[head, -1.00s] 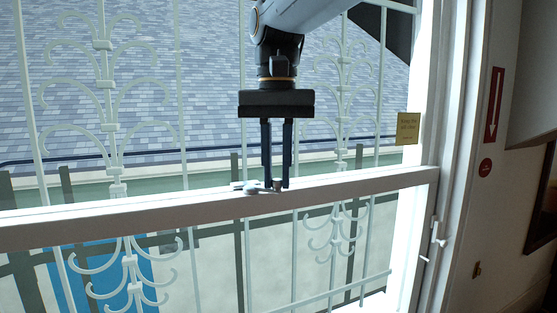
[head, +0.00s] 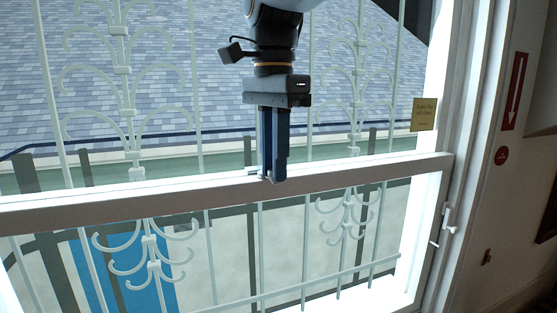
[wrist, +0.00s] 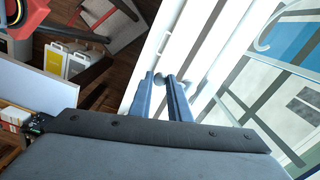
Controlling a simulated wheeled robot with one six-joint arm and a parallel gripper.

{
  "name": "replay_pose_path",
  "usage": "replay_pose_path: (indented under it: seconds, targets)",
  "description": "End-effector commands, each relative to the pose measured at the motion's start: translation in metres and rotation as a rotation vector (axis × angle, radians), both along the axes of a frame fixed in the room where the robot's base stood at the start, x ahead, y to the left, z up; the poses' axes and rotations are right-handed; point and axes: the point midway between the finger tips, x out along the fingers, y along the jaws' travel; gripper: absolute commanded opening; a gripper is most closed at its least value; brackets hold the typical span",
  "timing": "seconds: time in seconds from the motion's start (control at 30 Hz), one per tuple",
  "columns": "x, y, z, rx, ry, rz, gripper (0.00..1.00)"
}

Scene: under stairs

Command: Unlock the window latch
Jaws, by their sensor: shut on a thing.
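The window latch (wrist: 161,79) is a small light-coloured fitting on the white window rail (head: 350,175). In the head view my fingers mostly hide it. My gripper (head: 273,178) points down at the rail with its two dark blue fingers close together. In the wrist view my gripper (wrist: 160,77) has its fingertips at the latch, one on each side of its small knob. The gripper is shut on the latch. The exact turn of the latch cannot be told.
White ornamental bars (head: 135,150) stand behind the glass. A yellow sign (head: 424,114) is at the right of the window. A handle (head: 449,218) sits on the right frame. The wrist view shows a yellow and white object (wrist: 68,60) on the wooden floor below.

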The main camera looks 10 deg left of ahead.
Motion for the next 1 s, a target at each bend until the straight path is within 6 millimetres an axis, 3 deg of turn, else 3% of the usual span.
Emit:
replay_pose_path:
  seconds: [0.63,0.67,0.77,1.0]
  targets:
    - [-0.0014,0.0028,0.0003,0.001,-0.001,-0.05,0.0]
    - [-0.0014,0.0028,0.0003,0.001,-0.001,-0.05,0.2]
    - [-0.0014,0.0027,0.0003,0.001,-0.001,-0.049,0.35]
    - [-0.0014,0.0025,0.0002,0.0,0.0,-0.049,0.35]
